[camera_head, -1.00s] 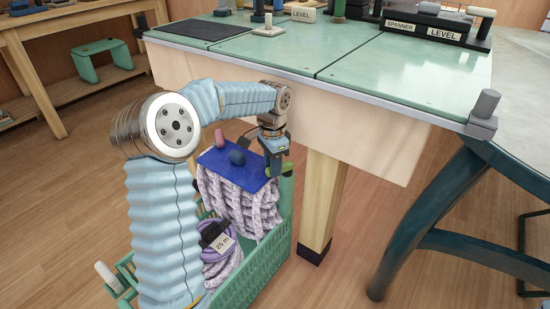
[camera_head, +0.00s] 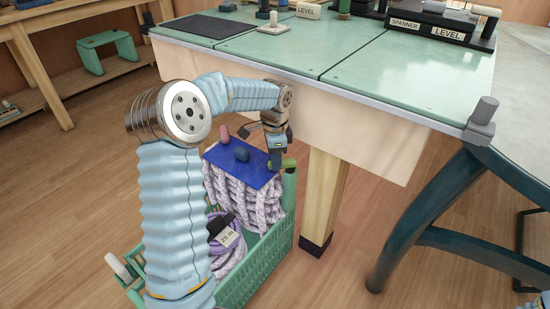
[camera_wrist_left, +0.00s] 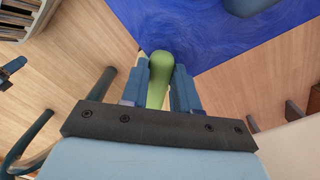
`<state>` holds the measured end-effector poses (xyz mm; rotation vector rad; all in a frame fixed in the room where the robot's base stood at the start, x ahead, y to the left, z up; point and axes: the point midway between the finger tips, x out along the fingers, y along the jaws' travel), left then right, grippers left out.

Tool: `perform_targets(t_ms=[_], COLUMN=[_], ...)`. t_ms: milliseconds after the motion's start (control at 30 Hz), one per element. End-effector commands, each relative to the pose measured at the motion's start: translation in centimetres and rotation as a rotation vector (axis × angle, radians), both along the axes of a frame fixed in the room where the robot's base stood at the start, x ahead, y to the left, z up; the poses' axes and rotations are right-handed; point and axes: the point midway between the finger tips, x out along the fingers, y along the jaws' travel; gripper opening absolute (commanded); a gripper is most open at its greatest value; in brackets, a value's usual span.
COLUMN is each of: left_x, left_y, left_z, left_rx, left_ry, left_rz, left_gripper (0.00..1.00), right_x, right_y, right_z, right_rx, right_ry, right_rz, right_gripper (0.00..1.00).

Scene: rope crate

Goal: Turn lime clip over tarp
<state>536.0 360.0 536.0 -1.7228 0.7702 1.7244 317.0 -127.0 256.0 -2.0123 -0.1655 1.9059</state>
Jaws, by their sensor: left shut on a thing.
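The lime clip (camera_wrist_left: 158,78) sits between the two blue fingers of my left gripper (camera_wrist_left: 160,92) in the left wrist view, and the fingers are shut on it. In the head view, my left gripper (camera_head: 275,163) points down at the right corner of the blue tarp (camera_head: 248,176), and part of the lime clip (camera_head: 289,163) shows beside the fingertips. The tarp (camera_wrist_left: 215,45) lies beyond the clip in the left wrist view. In the head view it covers the top of pale coiled rope (camera_head: 262,207) in a green crate (camera_head: 262,264). My right gripper is out of view.
A pink clip (camera_head: 225,133) and a dark blue clip (camera_head: 241,154) are on the tarp's far and middle parts. The workbench (camera_head: 390,130) overhangs close behind my left gripper, and its wooden leg (camera_head: 325,195) stands right of the crate.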

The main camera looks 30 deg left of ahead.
Motion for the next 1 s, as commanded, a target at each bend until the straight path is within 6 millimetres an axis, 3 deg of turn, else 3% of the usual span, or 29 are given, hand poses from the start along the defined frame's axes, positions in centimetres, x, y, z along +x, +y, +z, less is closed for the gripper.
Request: perform_targets(t_ms=[33,67,233,500,633,1000], left_x=[0.2,0.2,0.1,0.0,0.1,0.1], left_y=[-0.1,-0.1,-0.1,0.0,0.0,-0.1], left_z=[0.1,0.1,0.1,0.1,1.2,9.8], left_rx=[-0.001,-0.001,-0.001,-0.001,0.001,0.0], left_ry=[-0.006,-0.006,-0.003,-0.002,-0.002,-0.006], left_rz=[0.0,0.0,0.001,0.001,0.001,0.001], left_gripper=[0.0,0.31,0.55,0.55,0.55,0.55], right_x=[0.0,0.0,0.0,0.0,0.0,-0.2], right_y=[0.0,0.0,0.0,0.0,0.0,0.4], right_z=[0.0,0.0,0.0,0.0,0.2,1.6], right_rx=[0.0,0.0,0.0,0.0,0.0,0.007], right_ry=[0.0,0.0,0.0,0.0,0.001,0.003], right_rz=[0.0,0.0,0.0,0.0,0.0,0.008], right_gripper=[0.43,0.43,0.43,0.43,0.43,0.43])
